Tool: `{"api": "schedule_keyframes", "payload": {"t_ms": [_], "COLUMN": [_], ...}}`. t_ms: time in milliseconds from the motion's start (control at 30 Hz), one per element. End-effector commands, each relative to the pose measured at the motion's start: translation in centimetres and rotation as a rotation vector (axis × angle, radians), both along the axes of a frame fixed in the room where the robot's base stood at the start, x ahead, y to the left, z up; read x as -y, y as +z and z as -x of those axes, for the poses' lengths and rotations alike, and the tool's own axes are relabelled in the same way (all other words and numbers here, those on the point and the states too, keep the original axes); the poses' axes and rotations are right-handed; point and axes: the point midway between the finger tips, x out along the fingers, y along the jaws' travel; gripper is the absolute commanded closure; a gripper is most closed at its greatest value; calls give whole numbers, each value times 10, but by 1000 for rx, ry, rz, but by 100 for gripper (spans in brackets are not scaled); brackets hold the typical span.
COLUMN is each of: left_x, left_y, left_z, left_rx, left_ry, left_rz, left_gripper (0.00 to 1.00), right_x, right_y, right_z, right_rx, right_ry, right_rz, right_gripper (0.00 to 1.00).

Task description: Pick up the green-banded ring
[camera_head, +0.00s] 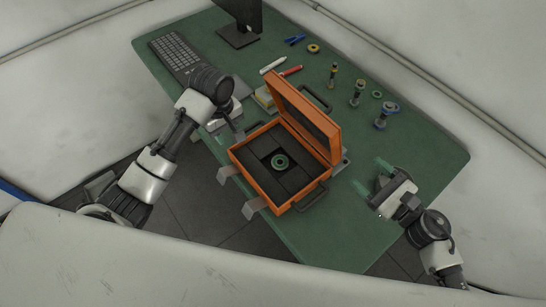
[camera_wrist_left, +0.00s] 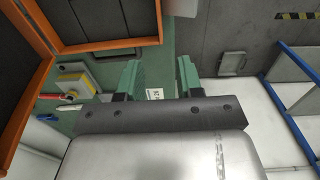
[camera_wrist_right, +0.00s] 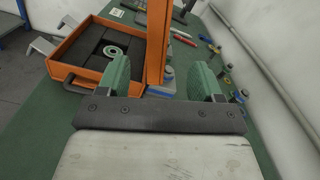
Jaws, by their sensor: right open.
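A ring with a green band (camera_head: 280,161) lies in the dark recess of the open orange case (camera_head: 239,158). It also shows inside the case in the right wrist view (camera_wrist_right: 113,51). A second, smaller green ring (camera_head: 377,94) lies on the green table near the standing parts. My right gripper (camera_head: 373,178) is open and empty, above the table to the right of the case; its green fingers are apart in its wrist view (camera_wrist_right: 161,78). My left gripper (camera_head: 238,128) is at the case's left side, partly hidden by its arm; its fingers are apart and empty in its wrist view (camera_wrist_left: 158,76).
The case's raised lid (camera_head: 307,112) stands on its far right side. Behind it lie a red marker (camera_head: 291,71), a white marker (camera_head: 272,65), a yellow ring (camera_head: 314,48) and several upright parts. A keyboard (camera_head: 174,54) is far left. The right table end is clear.

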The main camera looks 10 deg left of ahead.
Motion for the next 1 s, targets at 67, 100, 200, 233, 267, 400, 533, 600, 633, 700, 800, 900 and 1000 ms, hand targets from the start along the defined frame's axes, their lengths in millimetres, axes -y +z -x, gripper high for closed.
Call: {"api": "schedule_keyframes", "payload": {"t_ms": [67,100,200,233,267,400,533,600,633,700,800,900,1000], "left_x": [0,0,0,0,0,0,1,1,1,2,2,2,2], "left_y": [0,0,-1,-2,-4,-19,-42,-55,-60,-73,-88,-98,-105], "left_z": [0,0,0,0,0,0,0,0,0,-1,-1,-2,-2], "left_rx": [0,0,0,0,-1,-4,-4,-3,-4,-4,-3,-2,-1], "left_ry": [0,-1,-1,-1,-1,1,1,1,1,0,0,0,0], "left_rz": [0,0,0,0,0,0,-1,-1,-1,-1,-1,-1,0], "left_gripper": [64,64,64,64,64,64,64,64,64,64,64,64,64], "right_x": [0,0,0,-1,-2,-13,-31,-41,-45,-54,-66,-74,-79], "right_y": [0,0,0,0,0,0,1,1,1,1,1,0,0], "right_z": [0,0,-1,-1,-2,-12,-28,-37,-40,-48,-58,-65,-69], "right_rx": [-1,-1,-1,-1,0,-1,0,0,1,0,-1,-2,-2], "right_ry": [0,-1,-1,-2,-2,-1,-1,-1,-1,-2,-1,-3,-3], "right_rz": [-1,-1,-2,-2,-2,-5,-5,-5,-4,-3,-5,-4,-4], "right_gripper": [34,34,34,34,34,34,34,34,34,34,34,34,34]}}
